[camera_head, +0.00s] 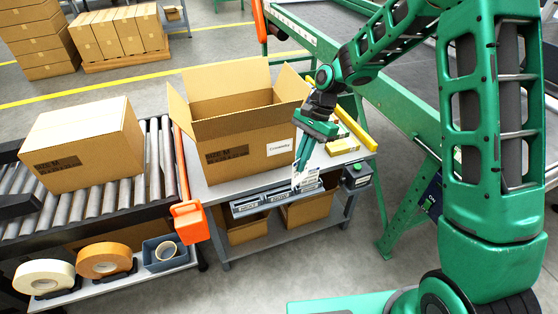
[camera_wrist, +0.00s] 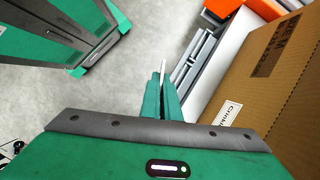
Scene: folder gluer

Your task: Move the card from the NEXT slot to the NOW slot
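The slot rack (camera_head: 262,201) is a grey-blue holder along the front edge of the table, with small labels too small to read. It also shows in the wrist view (camera_wrist: 196,68), right of the fingertips. My gripper (camera_head: 299,174) points down at the right part of the rack. In the wrist view my gripper (camera_wrist: 162,85) has its fingers close together on a thin white card (camera_wrist: 163,72), seen edge-on. In the head view a white card (camera_head: 304,181) shows at the fingertips, partly hidden by them. I cannot tell from here which slot is NEXT or NOW.
An open carton (camera_head: 237,122) stands on the table (camera_head: 213,190) behind the rack. An orange part (camera_head: 188,213) is at the table's left, beside a roller conveyor (camera_head: 110,195) with a closed box (camera_head: 85,145). A dark container (camera_head: 356,177) is at the right. The floor in front is clear.

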